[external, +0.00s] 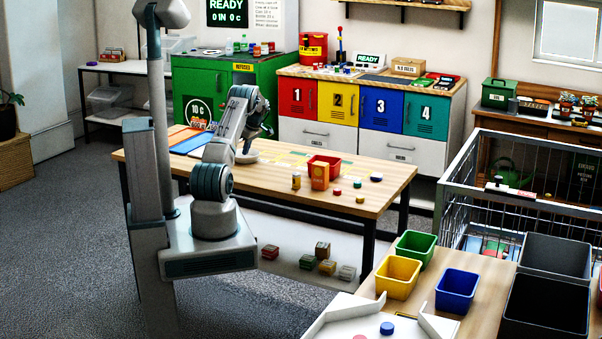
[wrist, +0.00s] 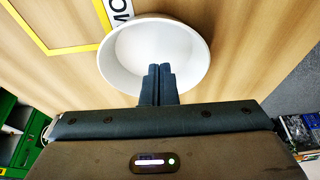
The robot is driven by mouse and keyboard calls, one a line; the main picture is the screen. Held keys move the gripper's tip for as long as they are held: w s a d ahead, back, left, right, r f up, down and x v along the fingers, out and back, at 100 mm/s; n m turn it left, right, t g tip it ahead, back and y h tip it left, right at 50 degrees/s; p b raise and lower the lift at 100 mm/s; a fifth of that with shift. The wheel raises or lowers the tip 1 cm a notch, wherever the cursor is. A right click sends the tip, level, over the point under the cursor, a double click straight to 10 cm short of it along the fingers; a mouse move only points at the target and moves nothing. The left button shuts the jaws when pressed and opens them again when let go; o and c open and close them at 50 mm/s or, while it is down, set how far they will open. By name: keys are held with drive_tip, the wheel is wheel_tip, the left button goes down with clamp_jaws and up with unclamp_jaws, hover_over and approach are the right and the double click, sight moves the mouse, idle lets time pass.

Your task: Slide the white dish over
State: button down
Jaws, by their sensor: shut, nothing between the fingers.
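The white dish (wrist: 122,60) is a round, shallow bowl on the wooden table (external: 385,190). In the wrist view it sits at top centre, right beside a yellow outline (wrist: 62,47) and a partly covered white label (wrist: 118,10). In the external view the dish (external: 247,157) shows small and partly hidden by my arm, at the table's far left part. My gripper (wrist: 158,68) is shut and empty. Its fingertips overlap the dish's near inside in the wrist view; I cannot tell whether they touch it.
Blue and orange mats (external: 190,138) lie at the left end. The table's far edge is near the dish. A wire cart (external: 480,200) stands beyond the table's right end.

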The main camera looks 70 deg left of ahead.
sight(255, 159)
drive_tip(key=shift+x, duration=0.95)
drive_tip(key=w+d, duration=0.1)
drive_tip(key=w+d+p, duration=0.1)
drive_tip(key=shift+w+d+r, duration=0.2)
drive_tip(key=shift+w+d, duration=0.05)
drive_tip(key=shift+w+d+f, duration=0.15)
drive_tip(key=shift+w, duration=0.05)
drive_tip(key=shift+w+d+f, duration=0.1)
drive_tip(key=shift+w+d, duration=0.15)
drive_tip(key=w+d+b, duration=0.7)
drive_tip(key=w+d, duration=0.7)
